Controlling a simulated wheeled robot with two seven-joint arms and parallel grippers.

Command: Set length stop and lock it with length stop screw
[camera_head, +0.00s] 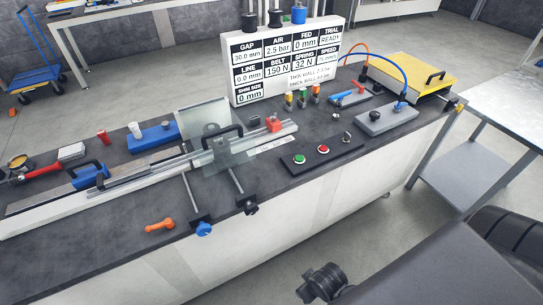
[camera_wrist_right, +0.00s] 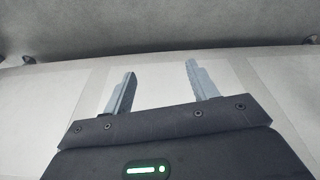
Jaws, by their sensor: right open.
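I cannot tell the length stop screw for sure. A blue knob (camera_head: 203,229) and a black knob (camera_head: 250,208) stick out at the bench's front edge on thin rods. My right gripper (camera_wrist_right: 160,78) is open and empty in the right wrist view, in front of the bench's pale front panel. My left gripper is not in view.
A clear guard with a black handle (camera_head: 222,133) stands over the rail. A panel with green and red buttons (camera_head: 320,156) lies to its right. An orange tool (camera_head: 159,225) lies at the front left. A display board (camera_head: 285,65) stands behind.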

